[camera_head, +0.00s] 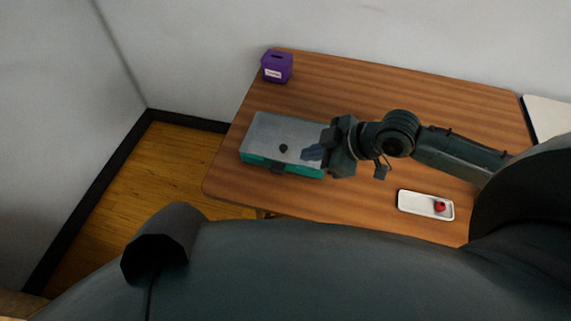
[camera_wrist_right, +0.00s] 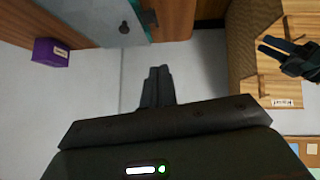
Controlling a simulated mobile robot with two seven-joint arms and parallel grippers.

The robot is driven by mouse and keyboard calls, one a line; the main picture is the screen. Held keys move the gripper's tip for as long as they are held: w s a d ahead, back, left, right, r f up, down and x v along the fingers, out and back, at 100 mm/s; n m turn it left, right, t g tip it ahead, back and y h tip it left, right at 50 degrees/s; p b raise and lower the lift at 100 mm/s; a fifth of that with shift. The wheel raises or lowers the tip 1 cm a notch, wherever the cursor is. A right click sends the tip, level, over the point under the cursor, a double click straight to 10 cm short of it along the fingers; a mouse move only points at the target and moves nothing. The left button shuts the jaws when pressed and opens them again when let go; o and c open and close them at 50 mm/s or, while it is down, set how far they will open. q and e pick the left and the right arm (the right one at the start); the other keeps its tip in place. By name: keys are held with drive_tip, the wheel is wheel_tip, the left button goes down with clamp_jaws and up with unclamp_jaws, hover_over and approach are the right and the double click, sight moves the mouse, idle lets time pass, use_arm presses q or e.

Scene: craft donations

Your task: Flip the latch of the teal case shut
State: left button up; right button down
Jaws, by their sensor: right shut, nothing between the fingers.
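The teal case (camera_head: 256,160) lies on the table with its grey lid (camera_head: 270,127) down. A dark knob (camera_head: 283,148) sits on the lid. A dark latch (camera_head: 279,168) is at the front edge; I cannot tell whether it is flipped up or down. My left gripper (camera_wrist_right: 280,47) shows only in the wrist view, fingers apart, away from the case.
A purple box (camera_head: 277,66) with a label stands at the back left corner of the table (camera_head: 400,90). A white tray (camera_head: 414,203) holding a small red thing (camera_head: 440,207) lies at the front right. The table between box and case is clear.

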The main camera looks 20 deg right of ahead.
drive_tip(key=shift+w+f, duration=0.1)
hover_over(273, 169)
drive_tip(key=s+d, duration=0.1)
drive_tip(key=s, duration=0.1)
wheel_tip(273, 169, down, 7)
drive_tip(key=f, duration=0.2)
drive_tip(key=d+f, duration=0.1)
drive_tip(key=shift+f, duration=0.4)
